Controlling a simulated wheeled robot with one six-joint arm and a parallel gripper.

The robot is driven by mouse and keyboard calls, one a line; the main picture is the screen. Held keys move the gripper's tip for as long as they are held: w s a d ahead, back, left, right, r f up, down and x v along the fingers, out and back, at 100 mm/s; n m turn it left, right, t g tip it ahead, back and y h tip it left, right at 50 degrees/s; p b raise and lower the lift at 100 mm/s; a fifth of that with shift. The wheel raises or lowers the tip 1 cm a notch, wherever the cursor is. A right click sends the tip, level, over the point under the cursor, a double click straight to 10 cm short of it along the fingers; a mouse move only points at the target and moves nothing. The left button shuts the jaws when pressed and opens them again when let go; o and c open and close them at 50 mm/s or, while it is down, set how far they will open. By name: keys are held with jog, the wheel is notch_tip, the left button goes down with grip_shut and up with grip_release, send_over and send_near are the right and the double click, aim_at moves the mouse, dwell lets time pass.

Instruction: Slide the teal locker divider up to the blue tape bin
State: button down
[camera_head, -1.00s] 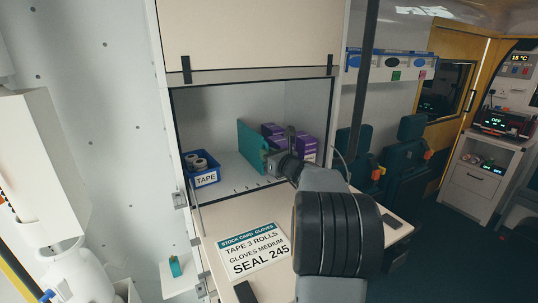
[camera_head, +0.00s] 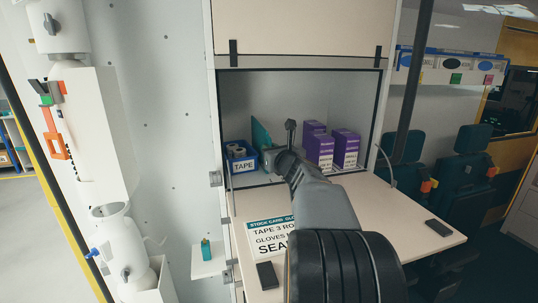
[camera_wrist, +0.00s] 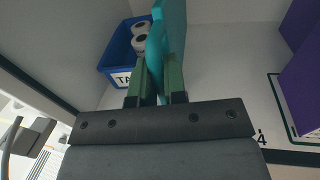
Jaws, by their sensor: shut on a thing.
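The teal locker divider (camera_head: 261,134) stands upright in the open locker, close to the right side of the blue tape bin (camera_head: 243,166). In the wrist view the divider (camera_wrist: 173,14) rises between my fingers and the bin (camera_wrist: 113,64) lies just left of it. I cannot tell whether divider and bin touch. The bin holds white rolls and a label reading TAPE. My gripper (camera_wrist: 160,80) is shut on the divider's near edge. In the head view my gripper (camera_head: 272,158) and arm hide the divider's lower part.
Several purple glove boxes (camera_head: 345,147) stand right of the divider, with clear locker floor between. A stock card (camera_head: 270,238) and dark flat objects (camera_head: 445,230) lie on the fold-down worktop (camera_head: 405,228). The locker's side wall is left of the bin.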

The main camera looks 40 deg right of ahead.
jog(key=shift+a, duration=0.1)
jog(key=c, duration=1.2)
grip_release()
jog(key=shift+a, duration=0.1)
jog(key=s+a+b, duration=0.1)
jog(key=s+a, duration=0.1)
jog(key=s, duration=1.1)
jog(key=shift+s+a, duration=0.25)
jog(key=shift+s, duration=0.05)
